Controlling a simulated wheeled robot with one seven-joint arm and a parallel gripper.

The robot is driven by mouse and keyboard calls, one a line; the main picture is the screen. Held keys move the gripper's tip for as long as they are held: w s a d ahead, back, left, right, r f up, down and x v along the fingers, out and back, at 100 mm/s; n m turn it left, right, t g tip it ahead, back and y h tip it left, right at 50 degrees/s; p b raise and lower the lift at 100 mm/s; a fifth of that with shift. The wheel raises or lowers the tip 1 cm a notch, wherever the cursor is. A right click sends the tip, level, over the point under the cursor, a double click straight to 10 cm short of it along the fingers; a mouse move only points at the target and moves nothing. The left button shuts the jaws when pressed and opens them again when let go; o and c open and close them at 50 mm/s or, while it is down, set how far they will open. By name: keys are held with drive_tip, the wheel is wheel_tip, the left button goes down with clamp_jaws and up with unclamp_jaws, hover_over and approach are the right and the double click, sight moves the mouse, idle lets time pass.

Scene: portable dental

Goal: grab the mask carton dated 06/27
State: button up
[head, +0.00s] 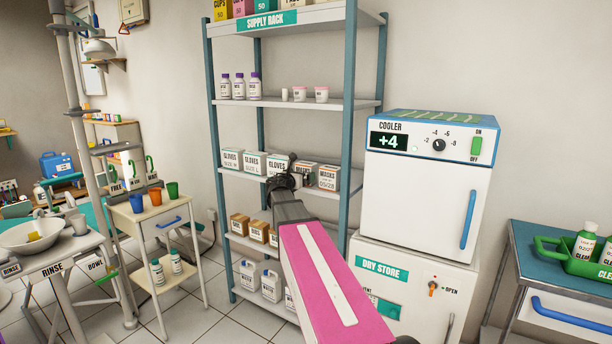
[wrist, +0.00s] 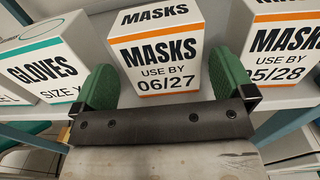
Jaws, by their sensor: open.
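The mask carton dated 06/27 (wrist: 160,52) is a white box with orange stripes, marked "MASKS USE BY 06/27", in the middle of the wrist view. My gripper (wrist: 168,85) is open, with one green finger pad near each side of this carton's front. I cannot tell whether the pads touch it. In the head view my gripper (head: 285,181) is at the shelf of cartons and hides part of the row. Another mask carton (wrist: 284,55), ending in 5/28, stands to the right; it also shows in the head view (head: 328,178).
A gloves carton (wrist: 45,62) stands close on the left of the open fingers. More gloves cartons (head: 232,159) fill the shelf's left part. The supply rack's post (head: 349,120) rises right of the row. The cooler (head: 425,190) stands right of the rack.

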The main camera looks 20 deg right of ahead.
sight(306, 171)
drive_tip(key=x, duration=0.4)
drive_tip(key=shift+w+d+r, duration=0.1)
drive_tip(key=shift+w+d, duration=0.1)
drive_tip(key=shift+d, duration=0.1)
drive_tip(key=c, duration=0.8)
drive_tip(key=shift+r, duration=0.1)
